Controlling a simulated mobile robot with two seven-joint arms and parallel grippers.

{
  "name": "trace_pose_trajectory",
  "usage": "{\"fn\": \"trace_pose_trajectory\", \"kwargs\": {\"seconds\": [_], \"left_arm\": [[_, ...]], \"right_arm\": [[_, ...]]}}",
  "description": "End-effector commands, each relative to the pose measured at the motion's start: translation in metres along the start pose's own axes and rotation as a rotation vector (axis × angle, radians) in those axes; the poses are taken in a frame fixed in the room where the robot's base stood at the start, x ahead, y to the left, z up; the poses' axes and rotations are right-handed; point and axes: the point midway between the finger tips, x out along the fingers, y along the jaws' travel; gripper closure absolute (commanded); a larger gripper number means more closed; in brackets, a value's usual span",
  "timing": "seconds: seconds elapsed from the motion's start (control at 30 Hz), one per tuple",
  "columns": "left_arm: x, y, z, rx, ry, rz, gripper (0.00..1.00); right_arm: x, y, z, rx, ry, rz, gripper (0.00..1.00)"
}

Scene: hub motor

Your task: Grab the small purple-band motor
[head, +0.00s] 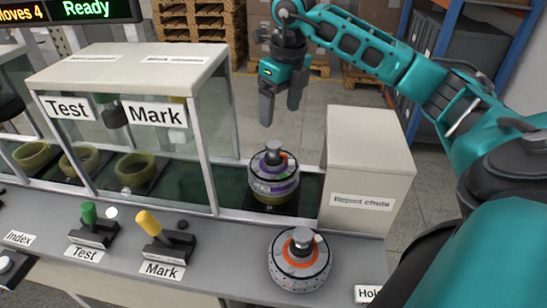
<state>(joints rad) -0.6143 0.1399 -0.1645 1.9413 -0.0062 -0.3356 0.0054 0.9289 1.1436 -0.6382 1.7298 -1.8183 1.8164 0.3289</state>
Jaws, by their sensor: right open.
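The purple-band motor (274,178) stands upright on a dark plate in the green channel, between the glazed Test/Mark housing and the reject chute. It has a grey top with a shaft knob, a purple band and an olive lower part. My right gripper (280,108) is open and empty, pointing down above the motor and apart from it. A second motor (299,259) with an orange ring and a grey body sits on the grey bench in front. My left gripper is out of view.
The housing (135,70) encloses several olive rings at left. The reject chute box (368,165) stands close at right. Test lever (89,213) with a green knob and Mark lever (149,223) with a yellow knob rise from the bench front. A sign (88,8) reads Ready.

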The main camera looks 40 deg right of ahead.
Motion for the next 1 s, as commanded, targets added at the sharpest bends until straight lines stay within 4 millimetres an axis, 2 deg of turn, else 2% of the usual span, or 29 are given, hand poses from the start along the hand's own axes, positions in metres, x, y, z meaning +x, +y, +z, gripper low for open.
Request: {"fn": "trace_pose_trajectory", "kwargs": {"seconds": [0.13,0.4,0.67,0.9,1.0], "left_arm": [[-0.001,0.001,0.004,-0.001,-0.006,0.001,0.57],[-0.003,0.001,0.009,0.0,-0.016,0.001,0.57],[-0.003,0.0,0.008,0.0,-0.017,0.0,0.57],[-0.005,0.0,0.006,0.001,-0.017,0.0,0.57],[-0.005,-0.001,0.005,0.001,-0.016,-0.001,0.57]], "right_arm": [[0.013,-0.002,-0.001,0.003,0.006,-0.006,0.2],[0.062,-0.001,-0.001,0.003,0.005,-0.005,0.2],[0.083,0.001,0.0,0.001,0.003,-0.004,0.2],[0.118,0.004,0.001,0.003,0.004,-0.003,0.2],[0.126,0.004,0.001,0.003,0.001,-0.004,0.2]]}}
